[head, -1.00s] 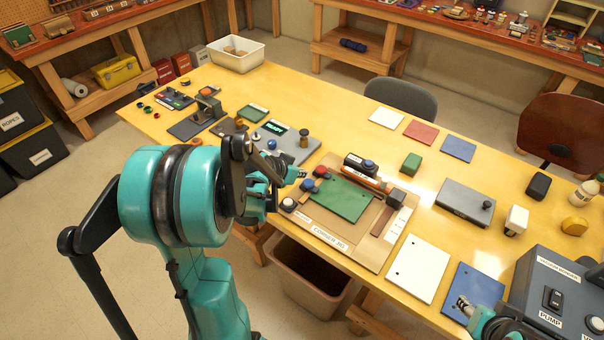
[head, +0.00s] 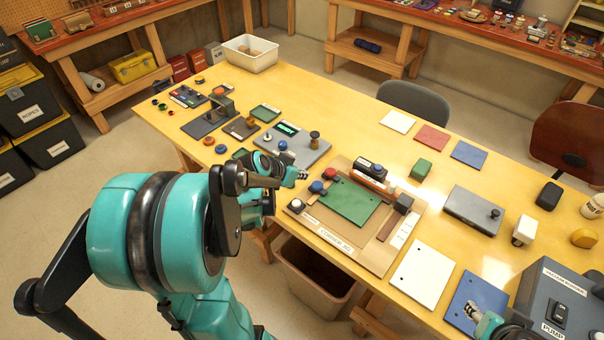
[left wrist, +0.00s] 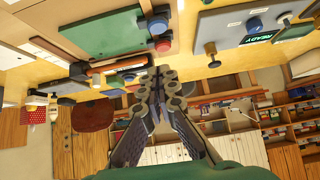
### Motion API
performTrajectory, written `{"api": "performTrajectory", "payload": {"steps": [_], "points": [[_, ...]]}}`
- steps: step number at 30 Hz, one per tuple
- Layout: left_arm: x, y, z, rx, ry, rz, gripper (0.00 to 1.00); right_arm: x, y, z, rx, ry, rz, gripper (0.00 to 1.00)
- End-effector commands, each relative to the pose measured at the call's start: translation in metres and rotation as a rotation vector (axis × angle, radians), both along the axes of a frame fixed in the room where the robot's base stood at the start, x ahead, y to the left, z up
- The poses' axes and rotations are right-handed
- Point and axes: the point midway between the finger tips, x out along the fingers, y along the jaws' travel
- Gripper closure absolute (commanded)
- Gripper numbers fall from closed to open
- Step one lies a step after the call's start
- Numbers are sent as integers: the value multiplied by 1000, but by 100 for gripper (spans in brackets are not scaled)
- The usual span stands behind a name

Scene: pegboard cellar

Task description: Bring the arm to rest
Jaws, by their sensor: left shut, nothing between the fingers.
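My left arm (head: 185,220) comes in from the lower left in the head view, bent, with its teal elbow large in front. My left gripper (head: 302,174) is beside the near left corner of the brown fixture board, empty and shut. In the left wrist view its fingers (left wrist: 160,85) are together with nothing between them. The tip of my right gripper (head: 470,309) shows at the lower right, over the blue plate (head: 474,298); its jaws are too small to read.
The yellow table (head: 330,110) holds a brown fixture board (head: 385,262) with a green plate (head: 349,202), a grey device with a green display (head: 287,129) and a pump box (head: 565,295). A brown bin (head: 314,275) stands below the near edge.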

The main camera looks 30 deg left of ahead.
Motion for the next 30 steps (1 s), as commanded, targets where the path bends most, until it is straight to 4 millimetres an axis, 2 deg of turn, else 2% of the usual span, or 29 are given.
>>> {"api": "performTrajectory", "payload": {"steps": [10, 13, 17, 21, 24, 27, 30], "points": [[0, -1, 0, 0, 0, 0, 100, 0, 0, 0, 0, 0, 0, 60], [-2, -10, 2, -3, 9, -2, 100, 0, 0, -2, 0, 0, 0, 60], [-14, -47, 8, -13, 50, -4, 100, 0, 0, -9, 0, 0, 0, 60], [-44, -102, 15, -18, 110, 6, 100, 0, 0, -20, 0, 0, 0, 60], [-72, -135, 17, -14, 144, 20, 100, 0, 0, -28, 0, 0, 0, 60], [-99, -158, 15, -6, 162, 36, 100, 0, 0, -34, 0, 0, 0, 60], [-121, -173, 13, 0, 169, 54, 100, 0, 0, -38, 0, 0, 0, 60]]}}
